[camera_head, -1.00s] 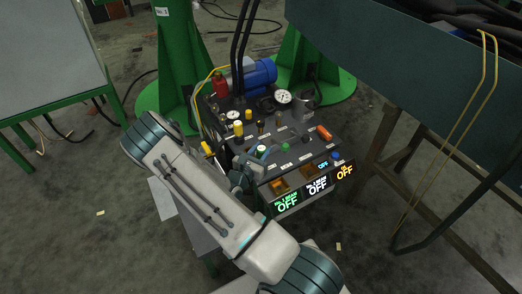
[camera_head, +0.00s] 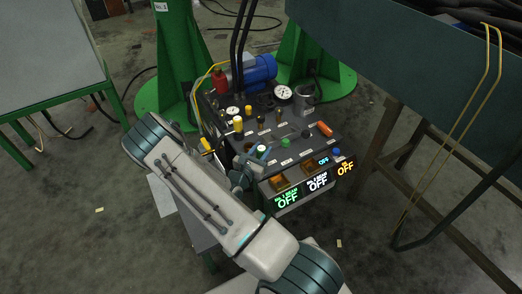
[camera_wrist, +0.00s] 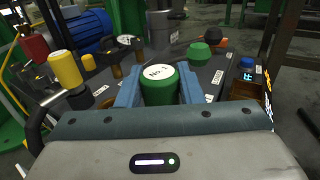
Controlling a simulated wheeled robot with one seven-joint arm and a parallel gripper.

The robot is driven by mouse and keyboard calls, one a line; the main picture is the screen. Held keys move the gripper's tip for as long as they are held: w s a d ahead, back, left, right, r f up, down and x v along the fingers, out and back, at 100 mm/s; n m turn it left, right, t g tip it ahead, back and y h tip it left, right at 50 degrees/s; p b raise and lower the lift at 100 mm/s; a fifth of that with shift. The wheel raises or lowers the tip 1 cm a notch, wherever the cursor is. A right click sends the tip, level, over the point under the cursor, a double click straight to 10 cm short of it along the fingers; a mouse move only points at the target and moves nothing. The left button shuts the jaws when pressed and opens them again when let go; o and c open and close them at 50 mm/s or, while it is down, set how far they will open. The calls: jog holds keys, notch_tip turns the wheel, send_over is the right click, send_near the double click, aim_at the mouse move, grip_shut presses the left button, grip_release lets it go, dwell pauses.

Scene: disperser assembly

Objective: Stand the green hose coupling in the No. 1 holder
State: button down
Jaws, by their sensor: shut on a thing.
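The green hose coupling (camera_wrist: 168,90) is a green cylinder with a white top marked "No. 1". It is upright between the two blue fingers of my gripper (camera_wrist: 160,88) in the wrist view. My gripper is shut on it. In the head view, my gripper (camera_head: 258,160) is over the front left of the dark panel, and the coupling's pale top (camera_head: 262,148) shows between the fingers. The coupling's lower end is hidden, so I cannot tell whether it touches a holder. I cannot pick out the No. 1 holder.
The dark panel (camera_head: 318,143) carries a yellow cylinder (camera_head: 238,126), a green knob (camera_wrist: 200,52), an orange handle (camera_head: 325,129) and several small fittings. A blue motor (camera_head: 261,69) and a gauge (camera_head: 284,93) stand behind. Lit OFF displays (camera_head: 318,182) line the front.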

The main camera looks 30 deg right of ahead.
jog(key=c, duration=0.9)
grip_release()
jog(key=shift+f, duration=0.1)
jog(key=p+v, duration=0.3)
jog(key=v, duration=1)
jog(key=shift+s+a, duration=0.25)
jog(key=shift+a, duration=0.1)
jog(key=s+d+r+m+g+y+p, duration=0.1)
jog(key=s+r+m+g+p, duration=0.3)
jog(key=r, duration=0.6)
jog(key=s+r+m+g+y+p, duration=0.2)
jog(key=r+m+g+p, duration=0.25)
jog(key=r+m, duration=0.4)
jog(key=s+d+r+m+g+y+p, duration=0.1)
jog(key=s+r+m+g+p, duration=0.3)
jog(key=r, duration=0.7)
jog(key=s+a+r+m+t+y+p, duration=0.2)
jog(key=r+p, duration=0.3)
jog(key=r, duration=0.4)
jog(key=s+a+r+m+t+y+p, duration=0.1)
jog(key=s+a+r+m+y+p, duration=0.1)
jog(key=r+y+p, duration=0.3)
jog(key=s+a+r+m+t+y+p, duration=0.2)
jog(key=a+r+m+y+p, duration=0.2)
jog(key=r, duration=0.9)
jog(key=shift+s+a+r+t+p, duration=0.2)
jog(key=shift+a+r+t+p, duration=0.05)
jog(key=shift+r+t+p, duration=0.15)
